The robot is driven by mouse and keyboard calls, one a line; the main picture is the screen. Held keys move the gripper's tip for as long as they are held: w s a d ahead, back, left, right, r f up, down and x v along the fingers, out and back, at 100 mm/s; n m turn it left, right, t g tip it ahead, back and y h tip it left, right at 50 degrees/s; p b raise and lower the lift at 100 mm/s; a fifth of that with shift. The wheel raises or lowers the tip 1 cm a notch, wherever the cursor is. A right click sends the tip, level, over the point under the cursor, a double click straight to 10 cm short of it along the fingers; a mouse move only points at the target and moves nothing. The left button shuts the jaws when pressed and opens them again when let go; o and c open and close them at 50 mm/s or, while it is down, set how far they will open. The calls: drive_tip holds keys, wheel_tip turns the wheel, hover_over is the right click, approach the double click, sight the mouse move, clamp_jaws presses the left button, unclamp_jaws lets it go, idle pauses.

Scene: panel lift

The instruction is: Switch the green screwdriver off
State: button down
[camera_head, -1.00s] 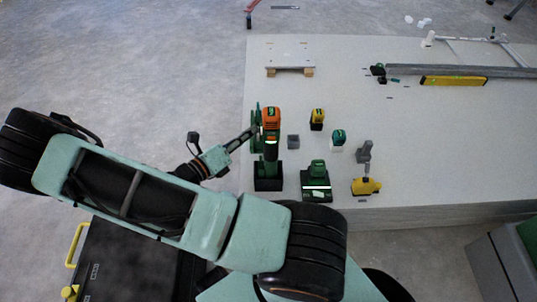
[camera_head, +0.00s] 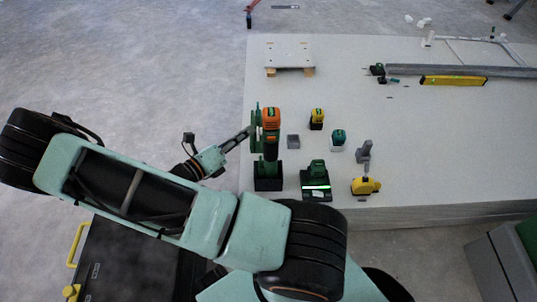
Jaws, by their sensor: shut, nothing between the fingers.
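The green screwdriver (camera_head: 271,150) stands upright in a black base on the table. It has a green body and an orange block on top. My gripper (camera_head: 248,132) comes in from the left, with its shut fingertips close to the green left side of the screwdriver, at about the upper half. I cannot tell whether they touch it. The switch of the screwdriver is too small to make out.
On the pale table (camera_head: 430,140), a green charger (camera_head: 316,180) stands right of the screwdriver. A grey block (camera_head: 293,141), yellow-topped battery (camera_head: 317,118), green-topped battery (camera_head: 338,138) and yellow tool (camera_head: 365,185) stand further right. A small pallet (camera_head: 288,52) lies behind.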

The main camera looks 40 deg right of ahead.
drive_tip(key=shift+w+a, duration=0.55)
drive_tip(key=shift+a, duration=0.25)
drive_tip(key=shift+w+a, duration=0.5)
drive_tip(key=shift+a, duration=0.25)
drive_tip(key=shift+w+a, duration=0.55)
drive_tip(key=shift+a, duration=0.25)
